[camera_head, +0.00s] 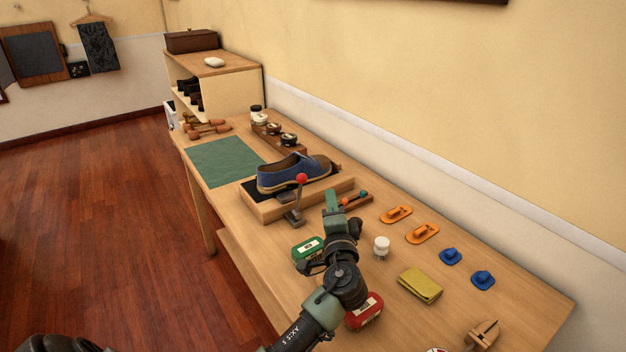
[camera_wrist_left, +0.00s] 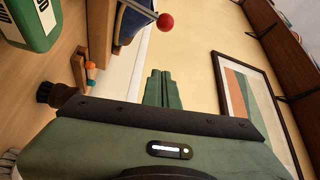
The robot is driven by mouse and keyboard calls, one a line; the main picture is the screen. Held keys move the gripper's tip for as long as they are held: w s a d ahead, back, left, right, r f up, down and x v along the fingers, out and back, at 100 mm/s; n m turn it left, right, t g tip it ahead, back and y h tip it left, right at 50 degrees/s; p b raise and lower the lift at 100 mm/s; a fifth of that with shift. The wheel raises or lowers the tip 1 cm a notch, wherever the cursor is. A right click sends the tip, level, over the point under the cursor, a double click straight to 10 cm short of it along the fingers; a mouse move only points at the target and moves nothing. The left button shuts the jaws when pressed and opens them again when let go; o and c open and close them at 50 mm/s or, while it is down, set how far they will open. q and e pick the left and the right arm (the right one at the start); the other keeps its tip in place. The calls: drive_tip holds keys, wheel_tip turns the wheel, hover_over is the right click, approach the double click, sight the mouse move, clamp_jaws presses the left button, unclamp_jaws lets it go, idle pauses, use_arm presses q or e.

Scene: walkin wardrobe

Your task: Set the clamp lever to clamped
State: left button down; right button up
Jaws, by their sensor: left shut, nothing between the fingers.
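The clamp lever (camera_head: 297,200) has a grey arm with a red ball knob and stands up at the front side of a wooden shoe stand (camera_head: 270,207). Its red knob also shows in the left wrist view (camera_wrist_left: 165,22), on a thin rod. A blue shoe (camera_head: 290,172) with a tan sole lies on the stand behind the lever. My left gripper (camera_head: 332,200) is shut and empty, to the right of the lever and apart from it. In the left wrist view its closed green fingers (camera_wrist_left: 163,90) point past the knob. My right gripper does not show.
A green box (camera_head: 308,249) and a red box (camera_head: 364,312) lie near my left arm. A white brush (camera_head: 381,247), a yellow cloth (camera_head: 420,285), orange pieces (camera_head: 396,214) and blue pieces (camera_head: 451,256) lie to the right. A green mat (camera_head: 225,162) lies left of the stand.

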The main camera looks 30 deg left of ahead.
sight(300, 195)
use_arm(q)
drive_tip(key=w+a, duration=0.4)
drive_tip(key=a, duration=0.4)
drive_tip(key=shift+w+a+p, duration=0.2)
drive_tip(key=shift+w+p, duration=0.2)
drive_tip(key=shift+s+a, duration=0.1)
drive_tip(key=shift+s, duration=0.15)
